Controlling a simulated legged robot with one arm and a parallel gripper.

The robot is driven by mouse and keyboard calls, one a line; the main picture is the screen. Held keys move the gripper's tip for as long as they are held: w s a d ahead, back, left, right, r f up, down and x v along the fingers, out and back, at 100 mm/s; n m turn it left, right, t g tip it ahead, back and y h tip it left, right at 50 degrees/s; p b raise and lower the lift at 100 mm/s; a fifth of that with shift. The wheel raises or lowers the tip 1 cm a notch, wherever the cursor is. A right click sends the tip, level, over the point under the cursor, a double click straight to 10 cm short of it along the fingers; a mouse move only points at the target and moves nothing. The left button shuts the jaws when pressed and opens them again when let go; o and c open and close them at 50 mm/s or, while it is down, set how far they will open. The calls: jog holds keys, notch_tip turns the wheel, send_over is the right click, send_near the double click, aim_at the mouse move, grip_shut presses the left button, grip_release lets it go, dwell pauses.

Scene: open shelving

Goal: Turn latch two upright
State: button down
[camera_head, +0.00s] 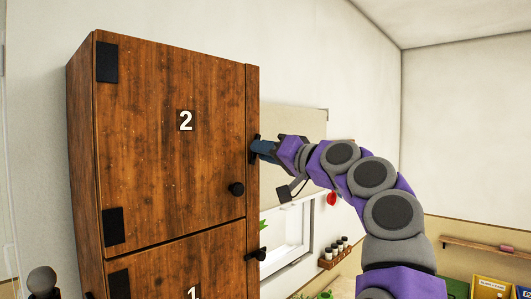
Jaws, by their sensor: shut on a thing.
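A tall wooden cabinet has an upper door marked 2 (170,130) and a lower door marked 1 (185,270). Both doors look closed. Latch two (255,148) is a dark piece on the right edge of the upper door, mostly hidden behind my gripper. My gripper (262,149) is at that edge, reaching in from the right, and is shut on latch two. The latch's exact tilt is hard to tell. A black round knob (236,189) sits on the upper door below the gripper.
Latch one (256,254) is a dark piece at the lower door's right edge. A window (290,235), a small rack of jars (335,252) and a red object (331,198) are behind my arm. A wall shelf (490,245) and bins (490,288) are at the lower right.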

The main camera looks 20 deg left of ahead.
jog(key=c, duration=1.3)
grip_release()
jog(key=shift+d+r, duration=0.1)
jog(key=shift+c, duration=0.2)
jog(key=o, duration=0.3)
jog(key=shift+w+a, duration=0.2)
jog(key=shift+w, duration=0.15)
jog(key=shift+o, duration=0.8)
jog(key=b+v, duration=0.5)
jog(key=v, duration=1.2)
jog(key=shift+s+b, duration=0.25)
jog(key=shift+b, duration=0.15)
jog(key=shift+d, duration=0.1)
